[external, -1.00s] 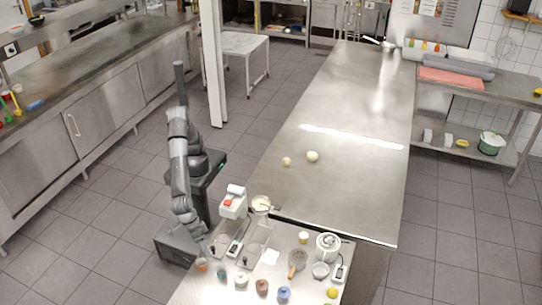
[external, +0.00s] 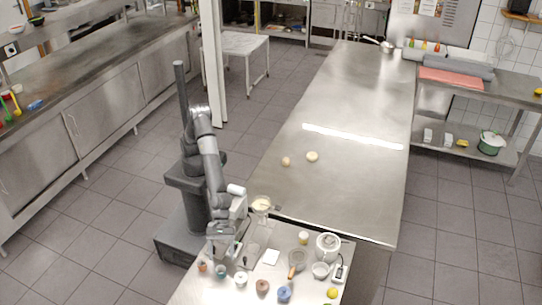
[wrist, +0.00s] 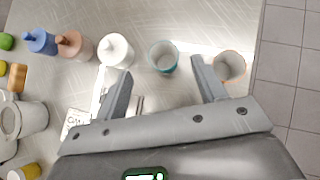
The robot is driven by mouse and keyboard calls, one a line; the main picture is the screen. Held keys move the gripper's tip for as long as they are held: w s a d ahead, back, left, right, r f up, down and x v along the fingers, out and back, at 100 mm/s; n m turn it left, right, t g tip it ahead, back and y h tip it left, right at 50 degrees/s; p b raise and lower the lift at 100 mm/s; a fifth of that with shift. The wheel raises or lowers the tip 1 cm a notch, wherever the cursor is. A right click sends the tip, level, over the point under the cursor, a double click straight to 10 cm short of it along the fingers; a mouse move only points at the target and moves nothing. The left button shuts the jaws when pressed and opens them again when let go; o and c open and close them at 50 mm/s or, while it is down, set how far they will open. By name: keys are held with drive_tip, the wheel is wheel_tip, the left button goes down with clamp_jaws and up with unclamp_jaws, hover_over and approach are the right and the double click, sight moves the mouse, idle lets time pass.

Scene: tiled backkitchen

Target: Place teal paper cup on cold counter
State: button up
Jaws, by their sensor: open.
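The teal paper cup (external: 221,271) stands upright near the left front of the small steel table. In the wrist view the teal cup (wrist: 163,57) shows its open mouth, between and slightly beyond my fingertips. My gripper (wrist: 162,66) is open and empty, one finger to each side of the cup in the picture; I cannot tell its exact height. In the external view my gripper (external: 223,256) hangs just above and behind the cup.
An orange-rimmed cup (wrist: 230,65) stands right of my right finger. Two pale round things, one on the left (external: 286,161), lie on the long counter, mostly clear.

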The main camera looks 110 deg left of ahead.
sight(221, 275)
drive_tip(key=shift+s+x, duration=0.15)
drive_tip(key=shift+x, duration=2)
drive_tip(key=shift+s+x, duration=0.1)
drive_tip(key=shift+x, duration=2.05)
drive_tip(key=shift+f, duration=0.1)
drive_tip(key=c, duration=1.1)
drive_tip(key=shift+c, duration=0.2)
drive_tip(key=shift+r, duration=0.6)
wheel_tip(221, 275, up, 3)
drive_tip(key=shift+f, duration=0.1)
drive_tip(key=s+d+r, duration=0.2)
drive_tip(key=s+r, duration=0.5)
drive_tip(key=s, duration=0.4)
drive_tip(key=shift+s, duration=0.25)
